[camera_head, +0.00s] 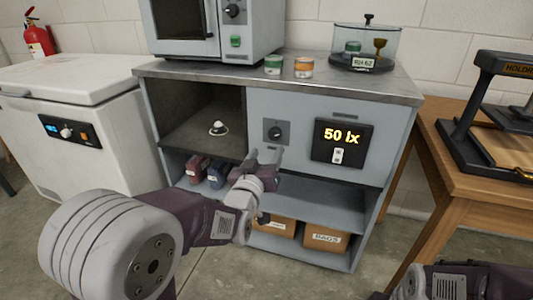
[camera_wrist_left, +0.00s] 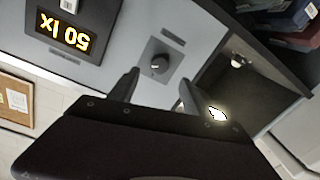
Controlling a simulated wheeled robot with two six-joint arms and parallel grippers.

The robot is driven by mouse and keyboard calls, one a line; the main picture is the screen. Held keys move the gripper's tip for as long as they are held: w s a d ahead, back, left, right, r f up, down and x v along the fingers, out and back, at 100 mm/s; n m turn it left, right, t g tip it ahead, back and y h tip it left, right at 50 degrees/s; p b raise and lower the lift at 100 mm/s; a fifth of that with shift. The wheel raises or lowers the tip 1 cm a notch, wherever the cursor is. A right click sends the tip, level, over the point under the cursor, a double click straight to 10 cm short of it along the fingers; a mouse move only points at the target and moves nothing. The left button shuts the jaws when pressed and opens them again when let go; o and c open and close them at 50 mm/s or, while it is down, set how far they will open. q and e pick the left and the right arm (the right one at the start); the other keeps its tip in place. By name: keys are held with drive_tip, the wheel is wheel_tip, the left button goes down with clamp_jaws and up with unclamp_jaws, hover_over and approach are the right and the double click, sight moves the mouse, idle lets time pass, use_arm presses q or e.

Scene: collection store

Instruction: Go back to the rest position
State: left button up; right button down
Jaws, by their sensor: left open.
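My left gripper (camera_head: 265,157) is in front of the grey cabinet (camera_head: 375,88), near the left edge of its panel, below the black knob (camera_head: 276,132). Its jaws are apart with nothing between them. In the left wrist view the two fingers (camera_wrist_left: 160,92) stand apart in front of the panel, with the knob (camera_wrist_left: 160,64) beyond the gap. At the lower right of the head view part of my right arm (camera_head: 447,286) shows; its fingers are out of the picture.
The cabinet's open upper bay holds a small white-topped object (camera_head: 218,128). A display (camera_head: 342,143) reads "50 lx". Jars (camera_head: 273,65), a glass case (camera_head: 364,47) and an oven-like appliance stand on top. A chest freezer (camera_head: 75,120) is left, a wooden table (camera_head: 470,165) right.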

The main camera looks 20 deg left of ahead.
use_arm(q)
drive_tip(key=s+f+m+g+p, duration=0.2)
drive_tip(key=s+f+g+p, duration=0.1)
drive_tip(key=s+f+g, duration=0.75)
drive_tip(key=s+f+m+g+p, duration=0.1)
drive_tip(key=s+f+g+p, duration=0.45)
drive_tip(key=s, duration=0.75)
wheel_tip(320, 180, up, 35)
drive_tip(key=p, duration=3.6)
drive_tip(key=shift+a+r+g+h, duration=0.2)
drive_tip(key=shift+a+g+h, duration=0.1)
drive_tip(key=shift+s, duration=0.1)
